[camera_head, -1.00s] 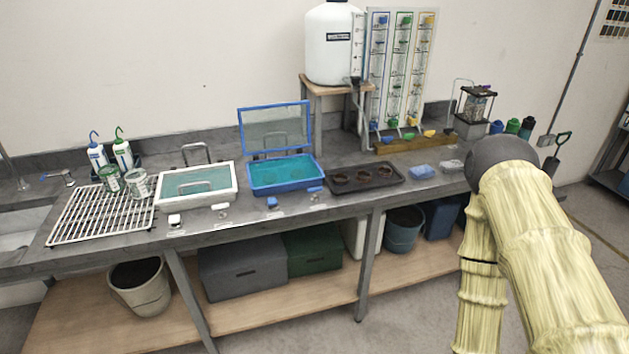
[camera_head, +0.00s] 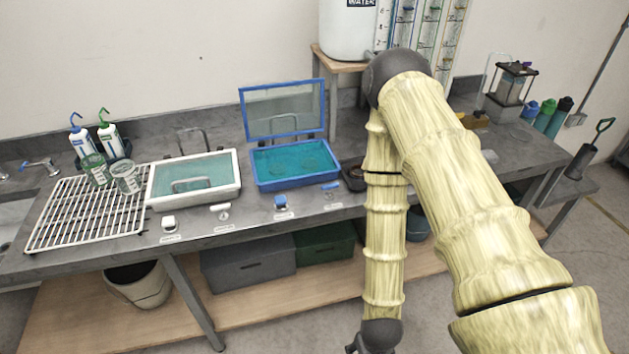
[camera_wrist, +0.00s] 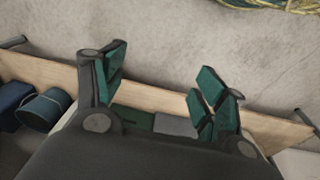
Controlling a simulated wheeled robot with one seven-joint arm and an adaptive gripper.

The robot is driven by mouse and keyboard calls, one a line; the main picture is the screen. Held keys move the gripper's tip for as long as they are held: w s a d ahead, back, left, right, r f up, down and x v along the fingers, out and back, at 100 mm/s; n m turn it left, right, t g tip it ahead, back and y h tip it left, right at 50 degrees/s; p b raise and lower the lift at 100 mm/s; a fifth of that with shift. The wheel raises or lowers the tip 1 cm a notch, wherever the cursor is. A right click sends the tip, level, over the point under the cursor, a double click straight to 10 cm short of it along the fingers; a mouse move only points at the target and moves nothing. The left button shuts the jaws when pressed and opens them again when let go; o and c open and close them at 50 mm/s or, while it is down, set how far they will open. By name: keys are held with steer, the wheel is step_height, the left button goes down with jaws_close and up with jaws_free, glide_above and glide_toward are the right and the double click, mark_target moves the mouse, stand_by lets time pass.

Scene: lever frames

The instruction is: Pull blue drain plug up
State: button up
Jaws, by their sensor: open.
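A blue tray (camera_head: 292,179) of teal liquid stands on the grey bench with its blue-framed mesh lid (camera_head: 283,110) raised. At its front are a small blue block-like fitting (camera_head: 281,202) and a flatter blue-handled fitting (camera_head: 331,187). Their labels are too small to read, so I cannot tell which is the drain plug. My gripper (camera_wrist: 162,88) is open and empty in the wrist view, its green-padded fingers spread apart above the floor and lower shelf. In the head view it is mostly cut off at the bottom edge, below and in front of the bench, well apart from both fittings.
A white tray (camera_head: 194,180) with similar white fittings and a wire rack (camera_head: 86,216) with jars stand to the left. A dark tray (camera_head: 353,178) is mostly hidden by my arm.

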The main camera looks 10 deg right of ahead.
steer(key=w+r+t, duration=0.1)
steer(key=w+r, duration=0.3)
steer(key=w, duration=0.3)
steer(key=w+d+r+t+h, duration=0.1)
steer(key=w+r, duration=0.2)
steer(key=w, duration=0.4)
steer(key=w+r, duration=0.4)
steer(key=w, duration=0.3)
steer(key=t+y, duration=0.1)
steer(key=y, duration=0.1)
glide_toward(330, 185)
steer(key=shift+p+x, duration=0.75)
steer(key=shift+x, duration=4.4)
